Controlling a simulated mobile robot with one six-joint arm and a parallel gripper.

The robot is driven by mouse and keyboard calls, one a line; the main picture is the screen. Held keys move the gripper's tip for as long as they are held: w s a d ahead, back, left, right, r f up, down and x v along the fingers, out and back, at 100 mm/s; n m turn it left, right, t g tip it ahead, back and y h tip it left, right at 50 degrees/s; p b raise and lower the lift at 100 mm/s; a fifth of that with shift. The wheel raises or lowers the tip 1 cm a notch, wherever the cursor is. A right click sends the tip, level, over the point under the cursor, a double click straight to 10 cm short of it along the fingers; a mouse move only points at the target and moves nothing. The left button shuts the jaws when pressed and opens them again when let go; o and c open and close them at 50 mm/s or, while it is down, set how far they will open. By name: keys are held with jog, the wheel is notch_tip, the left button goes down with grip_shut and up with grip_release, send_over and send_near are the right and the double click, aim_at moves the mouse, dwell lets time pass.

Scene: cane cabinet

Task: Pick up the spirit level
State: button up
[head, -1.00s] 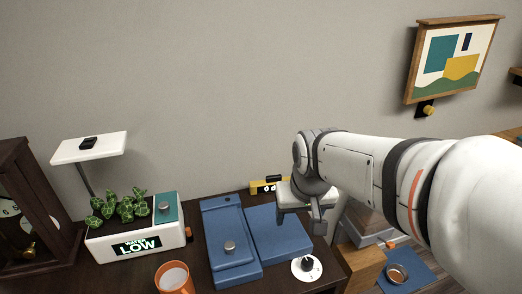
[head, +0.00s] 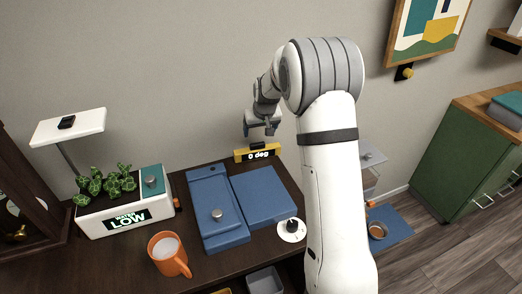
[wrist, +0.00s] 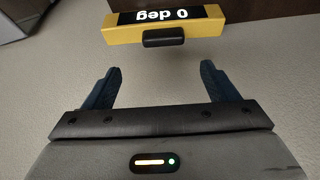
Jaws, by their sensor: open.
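The spirit level (head: 257,154) is a yellow bar with a black display reading "0 deg" and a black grip on top. It stands at the back edge of the dark cabinet top, near the wall. In the wrist view the level (wrist: 122,32) lies ahead of my fingers, with its black grip (wrist: 163,37) facing them. My gripper (head: 262,128) is above the level in the head view. In the wrist view its two blue fingers (wrist: 158,80) are spread apart, with nothing between them. The fingertips appear short of the grip and lined up on either side of it.
A blue hinged case (head: 262,197) lies open in front of the level, beside a white dial (head: 291,230). An orange mug (head: 168,255) and a planter box (head: 125,217) stand to the left. The wall (head: 190,70) is close behind.

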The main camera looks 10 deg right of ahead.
aim_at(257, 143)
jog(key=x, duration=0.2)
jog(key=p+x, duration=0.1)
jog(key=x, duration=0.1)
jog(key=s+x, duration=0.1)
jog(key=x, duration=0.1)
jog(key=shift+w+a+f, duration=0.1)
jog(key=shift+a+f, duration=0.15)
jog(key=shift+f, duration=0.1)
jog(key=c, duration=1.4)
jog(key=shift+r, duration=0.1)
jog(key=shift+c, duration=0.2)
